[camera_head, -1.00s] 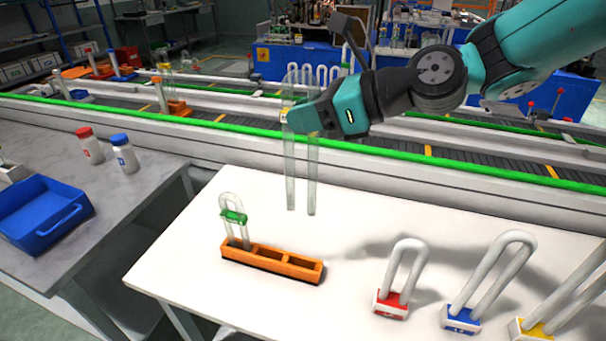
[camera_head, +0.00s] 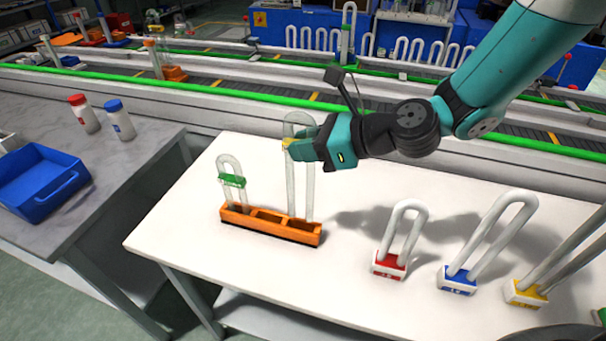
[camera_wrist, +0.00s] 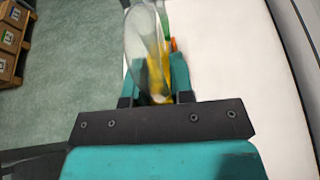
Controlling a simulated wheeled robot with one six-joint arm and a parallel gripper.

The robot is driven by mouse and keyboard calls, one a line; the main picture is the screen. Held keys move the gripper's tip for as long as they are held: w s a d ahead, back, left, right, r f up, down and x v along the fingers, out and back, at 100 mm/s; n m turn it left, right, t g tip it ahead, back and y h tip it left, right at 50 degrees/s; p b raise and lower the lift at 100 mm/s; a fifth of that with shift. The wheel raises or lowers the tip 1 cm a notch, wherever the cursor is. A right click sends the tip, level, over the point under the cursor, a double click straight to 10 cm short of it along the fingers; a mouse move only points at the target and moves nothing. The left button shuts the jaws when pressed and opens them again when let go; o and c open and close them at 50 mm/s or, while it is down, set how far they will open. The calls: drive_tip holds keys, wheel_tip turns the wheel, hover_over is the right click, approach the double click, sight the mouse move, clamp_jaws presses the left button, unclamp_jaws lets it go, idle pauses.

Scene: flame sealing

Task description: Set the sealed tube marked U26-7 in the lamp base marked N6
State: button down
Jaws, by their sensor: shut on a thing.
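My gripper (camera_head: 296,147) is shut on a tall clear U-shaped tube (camera_head: 309,190), gripping it below its bend. The tube hangs upright, legs down. Its lower ends show at the rear edge of an orange compartmented holder (camera_head: 270,228), toward its right; I cannot tell whether they are inside it. A shorter clear U tube with a green band (camera_head: 231,180) stands in the holder's left compartment. No marking U26-7 or N6 is readable.
White U tubes stand in a red base (camera_head: 389,265), a blue base (camera_head: 458,280) and a yellow base (camera_head: 525,293) on the right. A blue tray (camera_head: 42,182) and two bottles, red-capped (camera_head: 84,114) and blue-capped (camera_head: 120,120), are on the grey table. A conveyor runs behind.

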drive_tip(key=shift+f, duration=2.95)
drive_tip(key=shift+f, duration=0.2)
drive_tip(key=c, duration=1)
unclamp_jaws()
drive_tip(key=shift+f, duration=0.1)
